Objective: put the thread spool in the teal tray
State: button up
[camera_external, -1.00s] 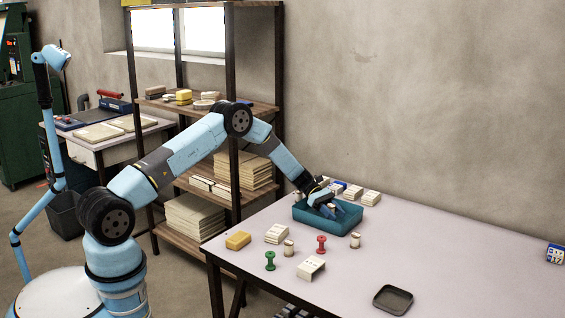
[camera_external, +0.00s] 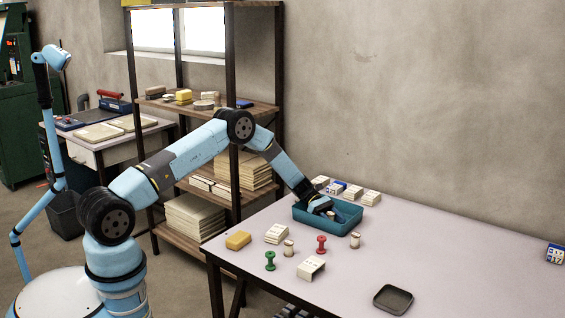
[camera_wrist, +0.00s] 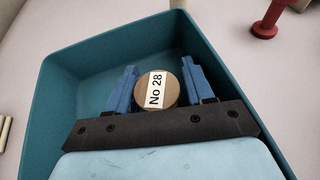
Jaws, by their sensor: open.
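The teal tray (camera_external: 343,225) stands near the table's back left edge. My gripper (camera_external: 328,211) reaches down into it. In the wrist view my gripper's two blue fingers (camera_wrist: 156,82) are open, one on each side of a round brown spool end with the label "No 28" (camera_wrist: 156,90). This thread spool is inside the tray (camera_wrist: 75,85), between the fingers. A narrow gap shows beside the fingers; whether they touch it is hard to tell. The spool's lower part is hidden.
A red spool (camera_external: 321,244), a green spool (camera_external: 270,261) and pale spools (camera_external: 289,247) stand in front of the tray. A yellow block (camera_external: 238,240), white boxes (camera_external: 311,267) and a dark shallow dish (camera_external: 393,299) are also on the table (camera_external: 460,260). The right side is mostly clear.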

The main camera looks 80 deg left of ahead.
jog(key=v, duration=0.5)
jog(key=shift+a+r, duration=0.2)
jog(key=shift+r, duration=0.2)
jog(key=s+d+r+m+g+y, duration=0.1)
jog(key=s+d+r+m+g, duration=0.15)
jog(key=d+r, duration=0.65)
jog(key=s+d+r+m+g+y, duration=0.1)
jog(key=d+r+m, duration=0.35)
jog(key=r, duration=0.95)
jog(key=s+d+r+m+g+y, duration=0.25)
jog(key=s+d+r+m, duration=0.25)
jog(key=s+d+r, duration=0.65)
jog(key=s+d+r+m+t+y, duration=0.1)
jog(key=s+d+r+m+y, duration=0.2)
jog(key=s, duration=0.5)
jog(key=s+d+r+m+y, duration=0.1)
jog(key=s+d+r+m, duration=0.2)
jog(key=s+d, duration=0.35)
jog(key=s+d+m+t+y, duration=0.1)
jog(key=s+m, duration=0.5)
jog(key=s, duration=1.2)
jog(key=shift+s+f+m+t+y, duration=0.2)
jog(key=shift+f+m+t+y, duration=0.25)
jog(key=shift+t+y, duration=0.5)
